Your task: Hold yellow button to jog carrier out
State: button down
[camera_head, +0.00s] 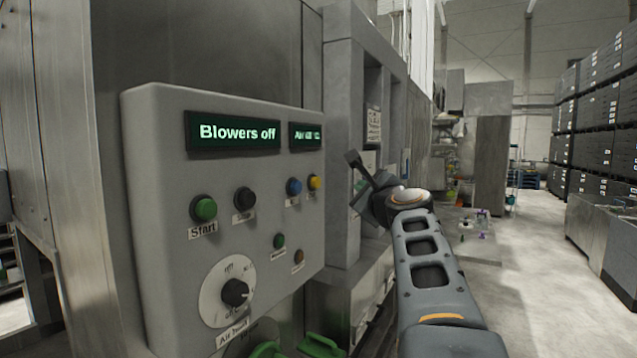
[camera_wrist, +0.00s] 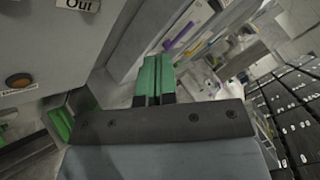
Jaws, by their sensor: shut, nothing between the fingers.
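The yellow button (camera_head: 314,182) is at the right side of a grey control panel (camera_head: 155,150), just right of a blue button (camera_head: 294,187). My gripper (camera_head: 352,158) is to the right of the panel, apart from the yellow button in the head view. In the wrist view its green fingers (camera_wrist: 154,80) are together with nothing between them. A label reading "Out" (camera_wrist: 78,5) shows at the top left of the wrist view. The yellow button is not visible there.
The panel also has a green Start button (camera_head: 204,208), a black button (camera_head: 244,198), a dial (camera_head: 235,292) and a "Blowers off" display (camera_head: 235,134). An orange-brown button (camera_wrist: 19,80) shows in the wrist view. Stacked dark crates (camera_head: 600,110) stand far right; the aisle floor (camera_head: 540,270) is clear.

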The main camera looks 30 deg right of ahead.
aim_at(317, 183)
jog(key=w+a+p, duration=0.1)
jog(key=w+a, duration=0.2)
jog(key=w, duration=0.3)
jog(key=shift+w+a, duration=0.2)
jog(key=shift+a, duration=0.05)
jog(key=shift+w, duration=0.1)
dwell(2.0)
jog(key=shift+w+a+p, duration=0.2)
jog(key=shift+w+p, duration=0.1)
jog(key=shift+w, duration=0.05)
